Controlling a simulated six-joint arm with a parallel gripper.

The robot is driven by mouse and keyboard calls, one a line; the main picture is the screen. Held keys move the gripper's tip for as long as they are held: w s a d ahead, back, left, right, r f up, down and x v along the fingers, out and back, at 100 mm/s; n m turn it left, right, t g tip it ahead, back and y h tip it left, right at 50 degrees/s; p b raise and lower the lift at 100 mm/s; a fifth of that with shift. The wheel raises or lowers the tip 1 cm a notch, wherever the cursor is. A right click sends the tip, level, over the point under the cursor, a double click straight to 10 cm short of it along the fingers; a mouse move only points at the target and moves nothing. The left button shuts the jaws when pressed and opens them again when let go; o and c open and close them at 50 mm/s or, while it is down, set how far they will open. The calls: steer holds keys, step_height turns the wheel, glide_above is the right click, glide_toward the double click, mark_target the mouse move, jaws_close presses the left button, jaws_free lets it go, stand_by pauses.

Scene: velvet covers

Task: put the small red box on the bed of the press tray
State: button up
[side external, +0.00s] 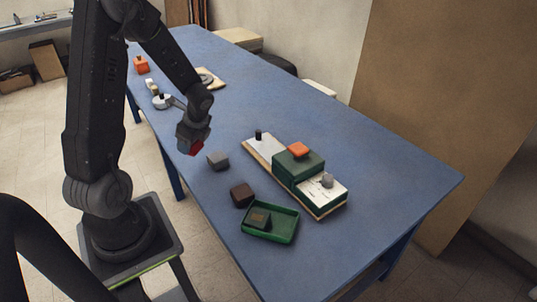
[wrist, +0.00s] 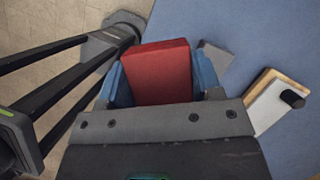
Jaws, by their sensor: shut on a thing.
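The small red box (side external: 196,148) is held in my gripper (side external: 190,141), above the blue table near its front left edge. In the wrist view the red box (wrist: 160,72) sits between the two blue finger pads, which are shut on it. A long wooden-based assembly (side external: 262,156), which looks like the press tray, lies to the right of my gripper. It has a pale flat plate with a black knob at its left end, a green block with an orange top in the middle and a white section with a grey knob at the right. The pale plate (wrist: 271,108) also shows in the wrist view.
A grey block (side external: 218,160) lies just right of my gripper, and a dark brown block (side external: 241,194) lies nearer the front. A green tray (side external: 285,237) holds a dark block. Several small items, including an orange block (side external: 141,64), stand at the far end. The table's right side is clear.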

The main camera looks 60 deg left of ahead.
steer(key=w+d+r+n+t+h, duration=0.1)
steer(key=w+n+h, duration=0.3)
steer(key=w+n, duration=0.8)
steer(key=w+r+n+t+h, duration=0.15)
steer(key=w+n+h, duration=0.3)
steer(key=n, duration=1.25)
steer(key=shift+n, duration=0.3)
steer(key=w+d+f, duration=0.2)
steer(key=w, duration=0.1)
steer(key=w+d+f, duration=0.2)
steer(key=w+d, duration=0.1)
steer(key=w+d+f, duration=0.2)
steer(key=w+d, duration=0.1)
steer(key=shift+f, duration=0.2)
steer(key=shift+f+y, duration=0.25)
steer(key=shift+f, duration=1.75)
steer(key=shift+f, duration=0.15)
steer(key=o, duration=0.9)
